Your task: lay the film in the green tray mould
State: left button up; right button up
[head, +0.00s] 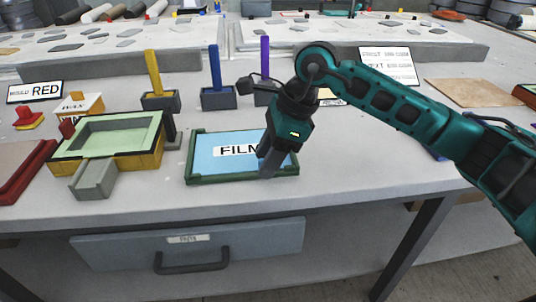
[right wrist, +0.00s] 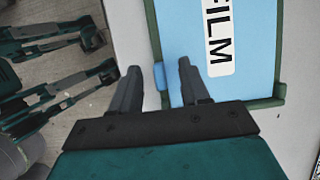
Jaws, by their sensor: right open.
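The film is a light blue sheet (head: 222,152) with a white FILM label. It lies in a shallow dark green-rimmed tray (head: 225,178) near the table's front edge. A mould with a pale green recess (head: 112,134) and yellow sides stands to its left, its recess empty. My right gripper (head: 268,168) is over the tray's front right part, pointing down and hiding part of the label. In the right wrist view its jaws (right wrist: 160,68) are apart at the tray's edge, with a small blue tab (right wrist: 168,76) between them; contact cannot be told. My left gripper is not seen.
Blocks with yellow (head: 153,75), blue (head: 215,70) and purple (head: 265,60) posts stand behind the tray. A drawer (head: 190,252) is below the tabletop. Bare table lies right of the tray.

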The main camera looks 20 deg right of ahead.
jog(key=p+v, duration=0.2)
jog(key=v, duration=1.1)
jog(key=shift+s+f, duration=0.1)
